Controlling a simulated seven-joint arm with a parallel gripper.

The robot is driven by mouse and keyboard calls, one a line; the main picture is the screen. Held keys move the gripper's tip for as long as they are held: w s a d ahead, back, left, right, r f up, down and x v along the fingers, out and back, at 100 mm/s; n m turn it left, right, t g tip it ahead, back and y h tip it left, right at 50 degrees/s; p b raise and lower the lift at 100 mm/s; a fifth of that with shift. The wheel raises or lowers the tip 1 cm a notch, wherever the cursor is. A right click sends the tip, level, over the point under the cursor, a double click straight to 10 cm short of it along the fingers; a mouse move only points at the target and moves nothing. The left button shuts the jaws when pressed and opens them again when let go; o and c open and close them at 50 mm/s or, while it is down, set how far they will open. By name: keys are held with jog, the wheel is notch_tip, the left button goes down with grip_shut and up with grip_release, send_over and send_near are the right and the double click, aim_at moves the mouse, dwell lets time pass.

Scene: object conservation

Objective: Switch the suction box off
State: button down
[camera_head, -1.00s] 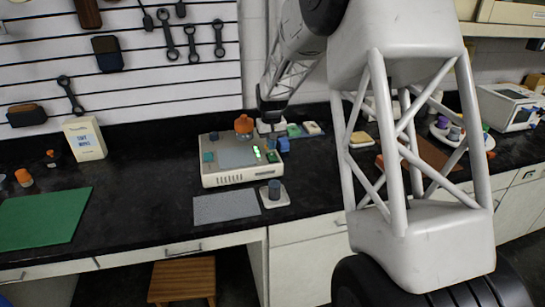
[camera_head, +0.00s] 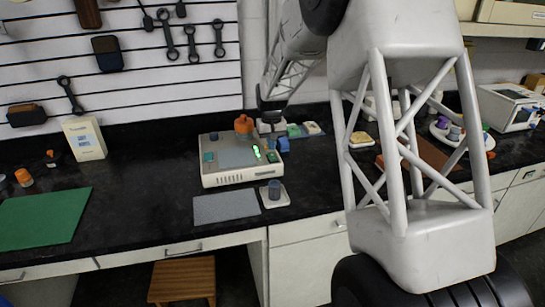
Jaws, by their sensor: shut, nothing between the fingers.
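The suction box (camera_head: 226,179) is a beige box on the black bench, left of my arm. Its top holds a grey panel (camera_head: 235,157), a lit green indicator (camera_head: 257,152), a dark green button-like part (camera_head: 272,157) and a teal one (camera_head: 208,157). My gripper (camera_head: 271,112) is small and dark in the head view, above the box's back right corner. It is shut and holds nothing visible. Whether it touches anything is too small to tell.
An orange-topped container (camera_head: 243,124) stands at the box's back edge, and a blue part (camera_head: 283,145) at its right. A grey mat (camera_head: 226,206) and a small white stand with a dark cup (camera_head: 274,193) lie in front.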

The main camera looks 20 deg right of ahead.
aim_at(271, 154)
jog(key=shift+f, duration=1.25)
dwell(1.2)
jog(key=shift+r, duration=3.5)
